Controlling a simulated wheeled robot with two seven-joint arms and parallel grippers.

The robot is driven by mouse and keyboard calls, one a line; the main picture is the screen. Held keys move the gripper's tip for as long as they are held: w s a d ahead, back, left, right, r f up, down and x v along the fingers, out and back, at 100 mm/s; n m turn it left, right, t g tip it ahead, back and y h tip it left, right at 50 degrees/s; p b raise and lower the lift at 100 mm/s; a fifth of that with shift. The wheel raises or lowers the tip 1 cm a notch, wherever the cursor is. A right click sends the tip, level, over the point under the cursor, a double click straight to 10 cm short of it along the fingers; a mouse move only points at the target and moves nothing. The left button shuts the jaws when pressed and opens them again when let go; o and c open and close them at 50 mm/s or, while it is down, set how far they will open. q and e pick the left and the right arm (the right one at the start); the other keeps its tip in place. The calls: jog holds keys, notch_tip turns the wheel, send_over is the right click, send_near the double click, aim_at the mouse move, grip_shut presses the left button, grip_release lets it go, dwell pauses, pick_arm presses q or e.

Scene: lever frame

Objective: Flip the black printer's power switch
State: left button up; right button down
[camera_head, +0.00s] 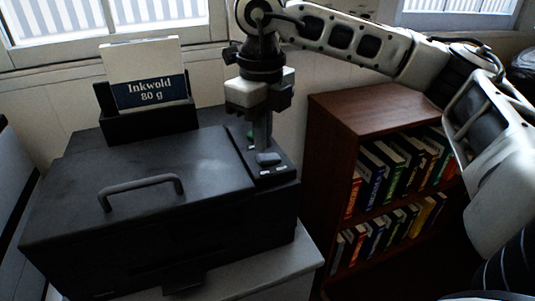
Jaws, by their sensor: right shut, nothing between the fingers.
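The black printer (150,215) stands on a light cabinet, with a grey handle (140,187) on its lid. My right gripper (262,148) points down over the panel, just behind the grey switch. It is shut and empty. I cannot tell whether its fingertips touch the switch or the panel. My left gripper is not in view.
A paper pack labelled Inkwold 80 g (149,92) stands in a black holder at the printer's back. A brown bookcase (365,108) with several books stands to the right. The light cabinet top (262,276) shows in front. Windows are behind.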

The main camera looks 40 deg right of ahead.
aim_at(263, 157)
jog(key=shift+f+b, duration=0.9)
jog(key=shift+f, duration=0.2)
dwell(0.4)
jog(key=shift+r, duration=0.15)
jog(key=shift+r+p, duration=2.6)
jog(key=shift+r, duration=0.85)
